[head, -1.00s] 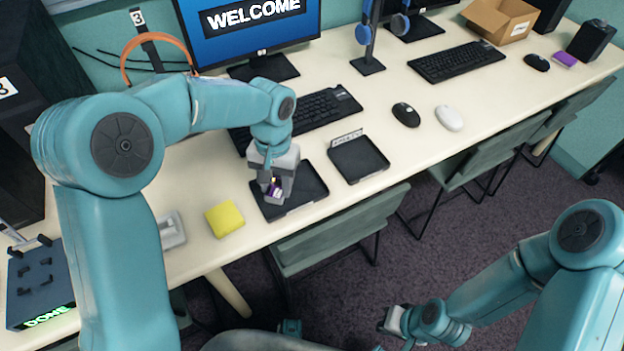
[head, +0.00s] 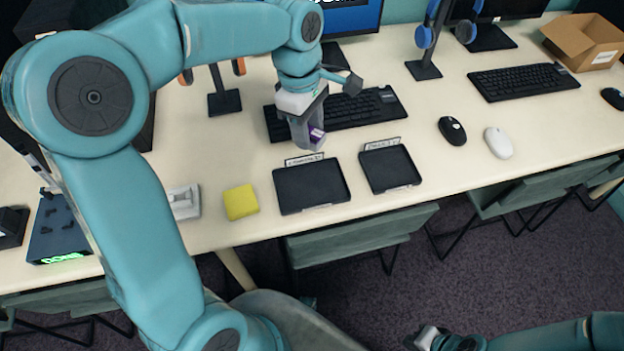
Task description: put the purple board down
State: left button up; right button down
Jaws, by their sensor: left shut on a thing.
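The purple board (head: 317,134) shows as a small purple piece in the jaws of my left gripper (head: 310,141). The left gripper is shut on it. In the head view it appears just behind the left black tray (head: 313,210), in front of the keyboard. Its exact height over the table is hard to tell. Most of the board is hidden by the jaws. My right gripper (head: 426,338) is at the bottom edge, low in front of the table, and too small to read.
Both the left tray and the smaller right tray (head: 391,188) look empty. A yellow block (head: 241,202) and a grey device (head: 184,202) lie to the left. A black keyboard (head: 372,109) is behind; a black mouse (head: 452,130) and a white mouse (head: 498,142) are to the right.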

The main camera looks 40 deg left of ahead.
aim_at(311, 187)
pick_arm(q)
notch_tip(311, 187, down, 17)
jog(key=shift+w+f+b, duration=0.1)
jog(key=shift+w+b, duration=0.05)
jog(key=shift+b, duration=0.9)
jog(key=shift+f, duration=0.15)
jog(key=o, duration=1)
jog(key=shift+o, duration=0.2)
